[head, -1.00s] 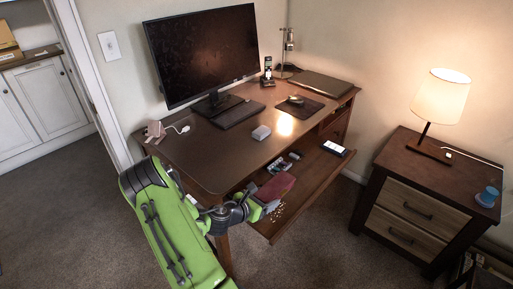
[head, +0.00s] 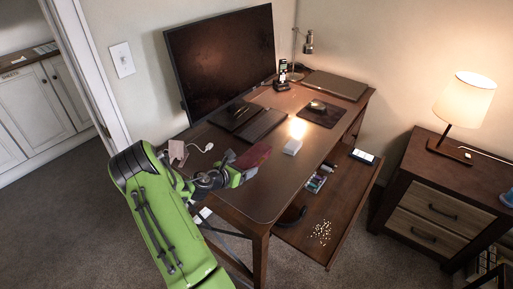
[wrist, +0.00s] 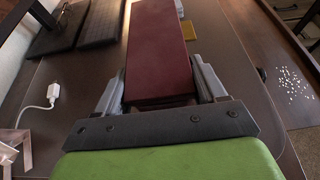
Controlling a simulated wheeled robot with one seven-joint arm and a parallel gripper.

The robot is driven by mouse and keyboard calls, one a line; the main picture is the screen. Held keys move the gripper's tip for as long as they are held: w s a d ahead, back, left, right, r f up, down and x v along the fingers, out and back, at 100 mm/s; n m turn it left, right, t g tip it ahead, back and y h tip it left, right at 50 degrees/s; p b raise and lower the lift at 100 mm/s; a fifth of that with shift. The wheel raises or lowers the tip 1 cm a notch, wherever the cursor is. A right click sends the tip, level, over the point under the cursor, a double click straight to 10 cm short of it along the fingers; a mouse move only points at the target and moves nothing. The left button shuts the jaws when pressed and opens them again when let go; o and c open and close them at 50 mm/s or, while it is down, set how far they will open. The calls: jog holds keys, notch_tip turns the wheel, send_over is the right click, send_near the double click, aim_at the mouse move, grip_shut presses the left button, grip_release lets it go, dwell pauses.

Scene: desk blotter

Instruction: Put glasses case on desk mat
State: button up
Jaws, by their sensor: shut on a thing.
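The glasses case is a dark red, long box (head: 254,157). My gripper (head: 240,172) is shut on it and holds it over the front left part of the desk. In the wrist view the case (wrist: 158,50) sits between both grey fingers and points away from my palm, with its near end by the palm. A dark flat mat (head: 334,116) lies toward the back right of the desk, with a mouse on it, apart from the case. I cannot tell whether a larger mat covers the desk's front.
A monitor (head: 222,58) and a dark keyboard (head: 262,125) stand behind the case. Below, a pulled-out tray (head: 345,190) holds a phone, several small things and scattered beads.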

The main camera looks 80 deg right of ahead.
aim_at(244, 187)
notch_tip(244, 187, down, 8)
jog(key=shift+r+b, duration=0.1)
jog(key=shift+b, duration=0.8)
jog(key=shift+f, duration=0.2)
jog(key=o, duration=1.1)
jog(key=shift+r, duration=0.1)
jog(key=shift+a+r, duration=0.1)
jog(key=shift+r, duration=0.15)
jog(key=p+v, duration=0.2)
jog(key=v, duration=0.9)
jog(key=shift+w+a+r, duration=0.15)
jog(key=shift+a+r, duration=0.05)
jog(key=shift+a, duration=0.15)
jog(key=shift+w, duration=0.1)
